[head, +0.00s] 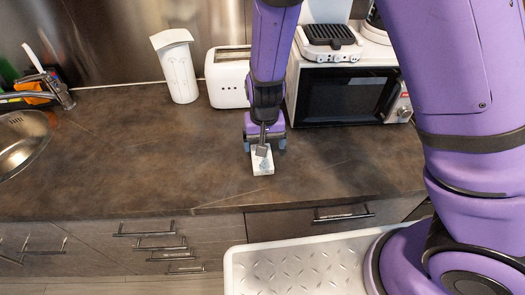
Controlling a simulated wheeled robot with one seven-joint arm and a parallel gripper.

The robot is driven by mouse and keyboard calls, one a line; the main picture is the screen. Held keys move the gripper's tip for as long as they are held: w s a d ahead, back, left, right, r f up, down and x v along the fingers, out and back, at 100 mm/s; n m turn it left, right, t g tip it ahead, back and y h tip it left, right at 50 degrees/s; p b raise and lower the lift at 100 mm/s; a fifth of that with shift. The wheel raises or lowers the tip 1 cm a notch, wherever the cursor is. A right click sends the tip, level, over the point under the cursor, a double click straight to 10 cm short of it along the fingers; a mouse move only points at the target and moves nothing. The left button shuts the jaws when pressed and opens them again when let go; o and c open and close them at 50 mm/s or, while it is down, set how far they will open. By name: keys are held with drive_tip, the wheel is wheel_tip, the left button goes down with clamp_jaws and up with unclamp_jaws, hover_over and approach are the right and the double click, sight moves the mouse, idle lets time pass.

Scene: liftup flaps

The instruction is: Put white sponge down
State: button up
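The white sponge (263,167) is a small pale block with a bluish-grey mark on top. It appears to lie on the dark countertop, a little back from the front edge. My gripper (264,146) points down just over the far end of the sponge. Its two grey-tipped fingers stand wide apart, one on each side, and look clear of the sponge. Part of the sponge's far end is hidden behind the gripper.
A white toaster (228,80) and a white pitcher (178,70) stand behind to the left. A microwave (346,92) with a grill (329,40) on top is behind to the right. A sink (22,140) is at far left. The counter (130,150) left of the sponge is clear.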

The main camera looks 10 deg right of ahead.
wheel_tip(320, 180, up, 4)
drive_tip(key=shift+r, duration=0.1)
drive_tip(key=s+d+r+t+y, duration=0.1)
drive_tip(key=s+d+r, duration=0.1)
drive_tip(key=d+r, duration=0.7)
drive_tip(key=s+d+r+t+y, duration=0.15)
drive_tip(key=d+r, duration=0.25)
drive_tip(key=r, duration=0.8)
drive_tip(key=s+d+r+t+h, duration=0.2)
drive_tip(key=s+d+r, duration=0.8)
drive_tip(key=s, duration=0.4)
drive_tip(key=shift+s+d+t, duration=0.25)
drive_tip(key=shift+d+t, duration=0.1)
drive_tip(key=shift+d, duration=0.15)
